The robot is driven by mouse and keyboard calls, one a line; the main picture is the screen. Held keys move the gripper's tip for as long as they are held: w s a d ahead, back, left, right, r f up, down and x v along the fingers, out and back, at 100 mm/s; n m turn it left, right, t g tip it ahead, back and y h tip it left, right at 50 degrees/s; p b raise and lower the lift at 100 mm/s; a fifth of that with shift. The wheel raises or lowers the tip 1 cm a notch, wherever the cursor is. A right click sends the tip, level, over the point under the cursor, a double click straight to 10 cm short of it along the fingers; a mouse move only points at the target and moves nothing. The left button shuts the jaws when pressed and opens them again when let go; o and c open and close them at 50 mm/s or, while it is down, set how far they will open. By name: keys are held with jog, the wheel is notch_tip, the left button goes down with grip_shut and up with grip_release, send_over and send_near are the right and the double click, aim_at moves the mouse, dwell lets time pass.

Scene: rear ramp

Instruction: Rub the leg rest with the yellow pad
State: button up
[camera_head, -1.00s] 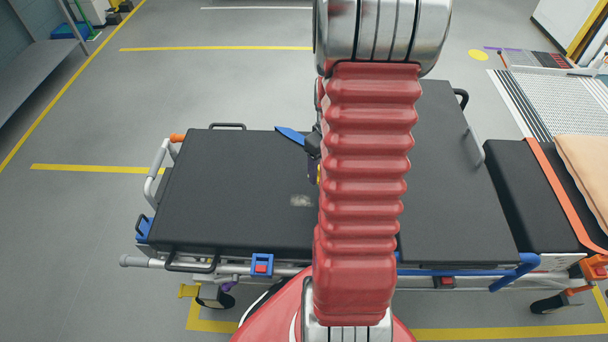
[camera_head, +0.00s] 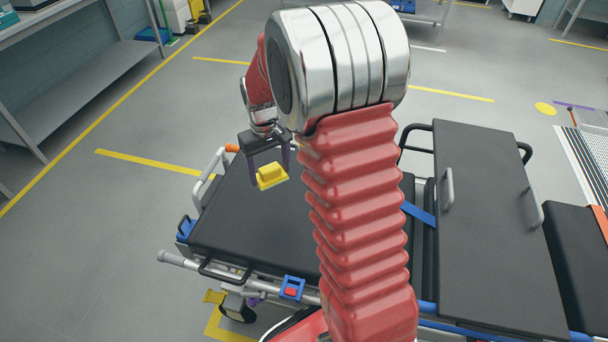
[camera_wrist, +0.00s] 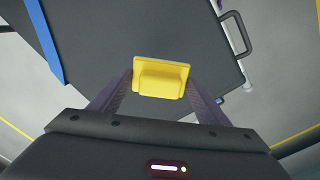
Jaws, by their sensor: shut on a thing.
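My gripper (camera_head: 266,163) is shut on the yellow pad (camera_head: 271,177), a small block with a raised grip. The wrist view shows the pad (camera_wrist: 160,78) between the two dark fingers. The black panel at the left end of the stretcher, which I take for the leg rest (camera_head: 235,220), lies flat under the gripper. The pad appears held above its far left part, apart from the surface. My arm hides the panel's right part. In the wrist view the panel (camera_wrist: 130,25) fills the area beyond the pad, and I see no clear mark on it.
The stretcher's right black panel (camera_head: 490,230) has metal handles. A blue strap (camera_head: 418,214) lies between the panels. A side handle (camera_wrist: 236,33) and rails edge the left panel. A shelf bench (camera_head: 80,85) stands at the far left. Grey floor around the stretcher's left end is clear.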

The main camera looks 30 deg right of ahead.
jog(key=w+a+r, duration=0.2)
jog(key=w+a, duration=0.1)
jog(key=a, duration=0.6)
jog(key=shift+a, duration=0.25)
jog(key=shift+d, duration=0.65)
